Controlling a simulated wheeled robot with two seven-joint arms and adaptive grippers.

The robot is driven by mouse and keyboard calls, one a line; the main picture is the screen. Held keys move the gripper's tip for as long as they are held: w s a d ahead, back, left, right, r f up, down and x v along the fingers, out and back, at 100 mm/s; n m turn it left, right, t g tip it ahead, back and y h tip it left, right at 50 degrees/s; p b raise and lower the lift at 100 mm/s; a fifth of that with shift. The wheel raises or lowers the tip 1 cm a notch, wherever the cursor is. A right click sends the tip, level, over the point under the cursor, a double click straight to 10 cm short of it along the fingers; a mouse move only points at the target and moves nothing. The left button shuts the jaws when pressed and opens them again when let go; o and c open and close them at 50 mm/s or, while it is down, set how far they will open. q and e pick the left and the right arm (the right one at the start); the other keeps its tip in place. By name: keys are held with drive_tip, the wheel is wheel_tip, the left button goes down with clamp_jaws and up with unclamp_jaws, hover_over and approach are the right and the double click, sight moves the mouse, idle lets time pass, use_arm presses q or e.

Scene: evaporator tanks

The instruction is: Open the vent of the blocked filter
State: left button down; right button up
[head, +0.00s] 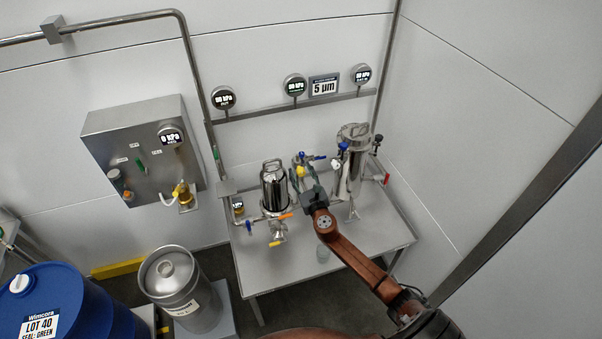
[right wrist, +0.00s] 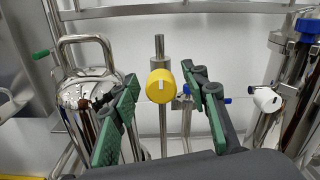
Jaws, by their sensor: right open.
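Two steel filter housings stand on the bench: a left one with a loop handle (head: 274,186), also in the right wrist view (right wrist: 88,90), and a taller right one with a clamped lid (head: 351,165). A yellow knob with a white mark (right wrist: 161,87) sits on pipework between them; it also shows in the head view (head: 300,171). My right gripper (right wrist: 160,100) is open, its green fingers either side of the yellow knob in the picture, with gaps on both sides. It also shows in the head view (head: 307,181). Which housing is blocked I cannot tell. My left gripper is not in view.
Round gauges (head: 223,97) and a "5 µm" sign (head: 324,86) are on the wall rail. A white knob (right wrist: 267,100) is by the right housing. Orange (head: 285,216) and blue handles sit low on the left.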

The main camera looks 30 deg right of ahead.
drive_tip(key=shift+c, duration=0.6)
clamp_jaws()
drive_tip(key=shift+m, duration=0.3)
drive_tip(key=m+b, duration=0.1)
drive_tip(key=m, duration=0.2)
drive_tip(key=shift+f+m+b, duration=0.1)
drive_tip(key=shift+m+b, duration=0.2)
drive_tip(key=shift+m, duration=0.1)
drive_tip(key=m+b, duration=0.1)
drive_tip(key=m, duration=0.3)
drive_tip(key=shift+s+d+m, duration=0.1)
drive_tip(key=shift+m, duration=0.2)
drive_tip(key=m, duration=0.4)
drive_tip(key=shift+b, duration=0.4)
drive_tip(key=shift+f+m, duration=0.1)
drive_tip(key=shift+m, duration=2.3)
